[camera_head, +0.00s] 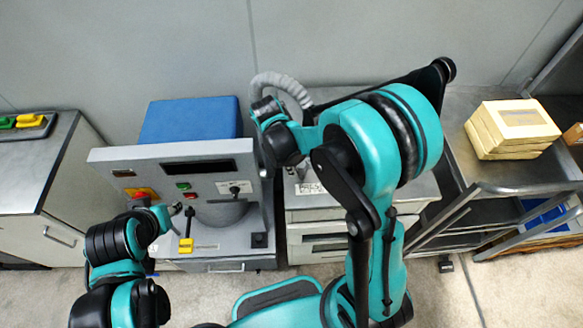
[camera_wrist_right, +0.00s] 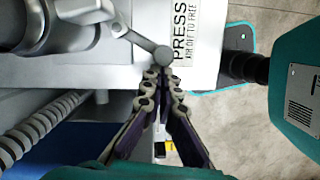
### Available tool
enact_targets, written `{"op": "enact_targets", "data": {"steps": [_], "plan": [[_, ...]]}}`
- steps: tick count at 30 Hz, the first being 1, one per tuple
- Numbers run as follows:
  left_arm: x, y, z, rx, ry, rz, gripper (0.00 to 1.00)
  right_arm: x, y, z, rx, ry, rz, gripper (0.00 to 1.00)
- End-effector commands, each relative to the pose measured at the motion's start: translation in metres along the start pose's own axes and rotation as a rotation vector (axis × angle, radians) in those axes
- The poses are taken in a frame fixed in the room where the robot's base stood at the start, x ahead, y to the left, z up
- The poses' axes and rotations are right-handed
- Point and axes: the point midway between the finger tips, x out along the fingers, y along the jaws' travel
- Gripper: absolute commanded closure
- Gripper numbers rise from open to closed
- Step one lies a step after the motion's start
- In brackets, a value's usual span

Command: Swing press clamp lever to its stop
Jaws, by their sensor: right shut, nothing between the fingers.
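The press clamp lever shows in the right wrist view as a short grey arm with a round knob (camera_wrist_right: 163,55), beside a white label (camera_wrist_right: 181,35) reading PRESS. My right gripper (camera_wrist_right: 161,76) is shut and empty; its fingertips are just below the knob in that picture. Whether they touch it I cannot tell. In the head view my right arm hides most of the press, and its label (camera_head: 310,188) shows beside the arm. My left gripper (camera_head: 176,210) is in front of the grey control panel, its jaws too small to read.
The control panel (camera_head: 110,156) has a dark display and several buttons, with a blue box (camera_head: 190,118) behind it. A yellow-based black handle (camera_head: 186,245) stands below. A corrugated grey hose (camera_wrist_right: 42,130) runs near my right gripper. Pale cartons (camera_head: 512,125) sit on the right-hand rack.

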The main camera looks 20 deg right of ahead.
Motion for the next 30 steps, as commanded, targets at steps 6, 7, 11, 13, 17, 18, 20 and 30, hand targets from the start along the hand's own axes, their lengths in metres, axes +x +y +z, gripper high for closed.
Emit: {"op": "enact_targets", "data": {"steps": [6,7,11,13,17,18,20,30], "plan": [[0.002,0.000,0.001,0.000,0.000,0.000,0.60,0.001,-0.002,0.003,-0.040,0.000,0.011,1.00],[0.002,0.000,0.001,0.000,0.000,0.000,0.60,0.001,-0.003,0.003,-0.049,-0.001,0.014,1.00],[0.004,0.000,0.003,0.000,0.000,0.000,0.60,0.002,-0.005,0.007,-0.104,-0.001,0.028,1.00],[0.005,0.000,0.003,0.000,0.000,0.000,0.60,0.003,-0.007,0.010,-0.145,-0.001,0.038,1.00],[0.007,0.000,0.005,0.000,0.000,0.000,0.60,0.005,-0.011,0.017,-0.247,-0.001,0.063,1.00],[0.008,0.000,0.006,0.000,0.000,0.000,0.60,0.006,-0.013,0.020,-0.285,-0.001,0.072,1.00],[0.009,0.000,0.007,0.000,0.000,0.000,0.60,0.007,-0.014,0.024,-0.340,0.000,0.087,1.00],[0.013,0.000,0.009,0.000,0.000,0.000,0.60,0.012,-0.018,0.047,-0.644,-0.001,0.162,1.00]]}}
